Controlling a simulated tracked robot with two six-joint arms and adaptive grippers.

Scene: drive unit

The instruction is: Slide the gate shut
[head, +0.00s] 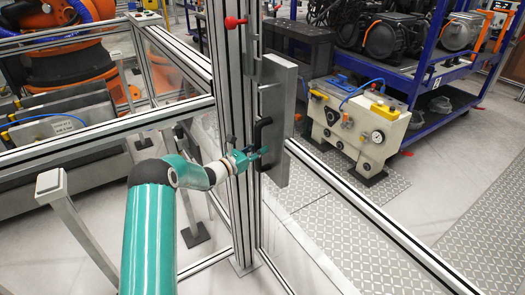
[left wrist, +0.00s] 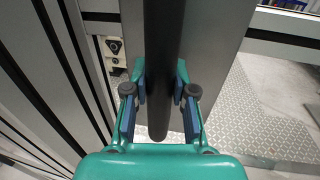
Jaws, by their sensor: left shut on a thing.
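The gate appears to be a narrow grey metal panel (head: 280,105) standing upright just right of the aluminium post in the head view. It carries a black vertical handle (head: 262,131). My left gripper (head: 258,153) is shut on the lower part of this handle. In the left wrist view the handle (left wrist: 163,50) runs down between the two fingers of my left gripper (left wrist: 160,95), with the grey panel (left wrist: 215,35) behind it. I cannot tell from these views how far the gate is open. My right gripper is not in view.
An aluminium post (head: 232,110) stands beside my left wrist, with a red knob (head: 235,22) higher up. A low rail (head: 375,215) runs to the lower right. Beyond it are a beige unit with a gauge (head: 357,122) and a blue rack (head: 430,60). An orange robot (head: 70,65) stands at left.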

